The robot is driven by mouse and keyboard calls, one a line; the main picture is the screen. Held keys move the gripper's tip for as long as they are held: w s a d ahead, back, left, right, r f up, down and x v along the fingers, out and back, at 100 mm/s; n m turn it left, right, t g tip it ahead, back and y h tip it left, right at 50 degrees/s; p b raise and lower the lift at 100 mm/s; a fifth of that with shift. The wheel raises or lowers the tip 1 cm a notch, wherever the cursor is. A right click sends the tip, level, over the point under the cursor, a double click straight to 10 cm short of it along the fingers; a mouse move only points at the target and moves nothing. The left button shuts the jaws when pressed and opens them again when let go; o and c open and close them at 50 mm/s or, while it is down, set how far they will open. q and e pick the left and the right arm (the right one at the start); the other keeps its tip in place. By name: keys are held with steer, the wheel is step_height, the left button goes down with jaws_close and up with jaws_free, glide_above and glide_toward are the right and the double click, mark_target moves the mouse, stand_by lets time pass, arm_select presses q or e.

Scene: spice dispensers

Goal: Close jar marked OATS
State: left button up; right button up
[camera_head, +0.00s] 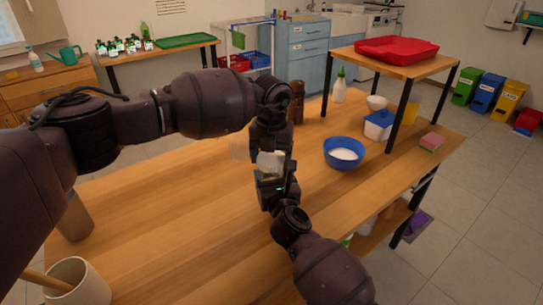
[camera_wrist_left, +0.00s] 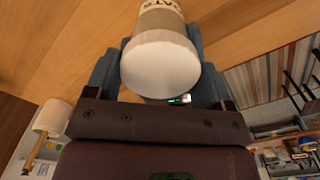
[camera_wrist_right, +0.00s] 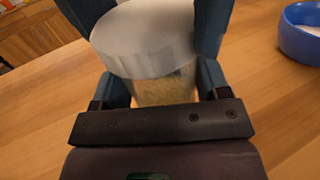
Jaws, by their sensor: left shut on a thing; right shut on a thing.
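The OATS jar (camera_head: 270,163) is held above the table between my two grippers. Its white lid (camera_wrist_left: 160,68) fills the middle of the left wrist view, with part of the label letters "ATS" (camera_wrist_left: 161,4) right behind it. In the right wrist view the lid (camera_wrist_right: 147,38) sits at the top of the clear body (camera_wrist_right: 167,88), which has beige contents. My left gripper (camera_head: 270,146) comes from behind and is shut at the lid. My right gripper (camera_head: 271,186) comes from the front and is shut around the body. The fingers partly hide the jar, so I cannot tell how tight the lid is.
A blue bowl (camera_head: 344,153) with white contents stands to the right. Dark brown grinders (camera_head: 297,101) and a white bottle (camera_head: 339,86) stand behind. A raised shelf with a red tray (camera_head: 396,50) is at the back right. A cream pot (camera_head: 76,281) is front left. The left tabletop is mostly clear.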

arm_select(q)
steer(key=m, duration=0.5)
steer(key=shift+m, duration=0.4)
steer(key=m, duration=0.5)
steer(key=shift+m, duration=0.3)
steer(key=m, duration=0.5)
steer(key=shift+m, duration=0.3)
steer(key=m, duration=0.6)
steer(key=shift+m, duration=0.3)
steer(key=o, duration=1)
step_height(320, 180, up, 12)
